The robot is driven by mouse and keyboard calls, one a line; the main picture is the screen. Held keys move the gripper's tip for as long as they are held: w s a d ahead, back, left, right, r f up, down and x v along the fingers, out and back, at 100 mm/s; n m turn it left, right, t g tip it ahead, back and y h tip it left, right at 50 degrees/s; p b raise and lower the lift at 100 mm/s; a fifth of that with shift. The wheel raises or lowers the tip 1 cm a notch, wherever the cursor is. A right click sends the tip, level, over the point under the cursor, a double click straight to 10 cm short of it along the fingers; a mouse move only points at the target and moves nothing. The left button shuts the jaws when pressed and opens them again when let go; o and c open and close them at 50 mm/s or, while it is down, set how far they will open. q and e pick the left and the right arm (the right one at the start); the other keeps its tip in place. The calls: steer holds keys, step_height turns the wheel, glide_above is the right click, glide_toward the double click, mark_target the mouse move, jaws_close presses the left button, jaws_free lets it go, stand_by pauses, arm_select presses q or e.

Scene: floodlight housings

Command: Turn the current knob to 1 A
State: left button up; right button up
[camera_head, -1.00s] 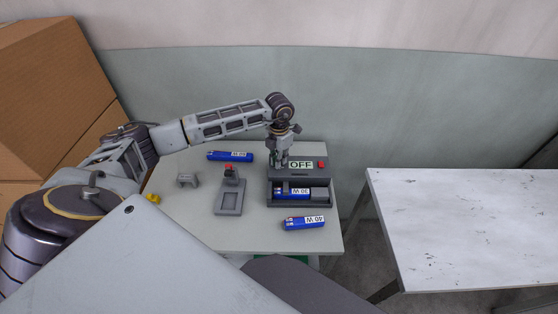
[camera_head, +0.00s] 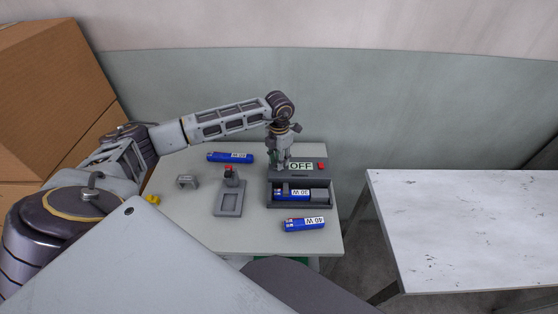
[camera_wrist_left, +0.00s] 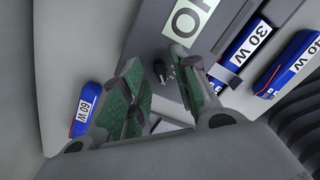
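The grey test unit (camera_head: 318,180) stands on the table with an OFF display (camera_head: 301,166) and a red button (camera_head: 322,166) on top. My left gripper (camera_head: 280,166) points down over the unit's back left corner, left of the display. In the wrist view the small dark knob (camera_wrist_left: 160,72) shows between the green-padded fingers of the left gripper (camera_wrist_left: 155,85). The fingers are apart, with a gap visible around the knob. In the head view the gripper hides the knob. I cannot read its setting. My right gripper is out of view.
A 30 W blue module (camera_head: 292,194) sits in the unit's tray. A 40 W module (camera_head: 305,224) lies in front and a 60 W module (camera_head: 230,157) behind left. A white table (camera_head: 460,225) stands right.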

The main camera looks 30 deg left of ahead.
arm_select(q)
step_height(320, 180, up, 11)
steer(key=shift+r, duration=0.15)
stand_by(0.4)
stand_by(0.6)
